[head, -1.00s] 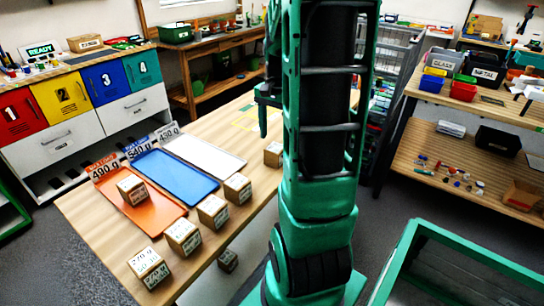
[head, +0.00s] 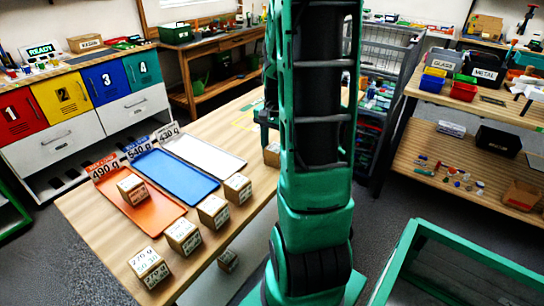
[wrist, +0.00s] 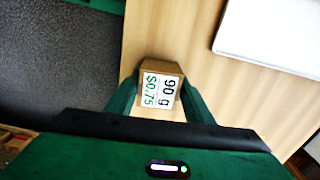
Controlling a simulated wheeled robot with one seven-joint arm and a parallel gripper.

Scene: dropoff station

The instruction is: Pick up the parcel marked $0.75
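The parcel marked 90 g and $0.75 (wrist: 160,90) is a small brown box with a white label, on the wooden table (wrist: 205,75) in the wrist view. In the head view the parcel (head: 271,155) shows at the table's right side, partly hidden by my arm. My gripper (wrist: 158,103) is open, with one green finger on each side of the parcel in the wrist view. I cannot tell whether the fingers are level with the box or still above it. In the head view my gripper is mostly hidden behind my arm.
Orange (head: 150,212), blue (head: 175,177) and white (head: 205,152) trays lie left on the table. Several other parcels stand there, one on the orange tray (head: 132,189) and others along the front edge (head: 183,236). A green-framed bin (head: 405,255) stands at lower right.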

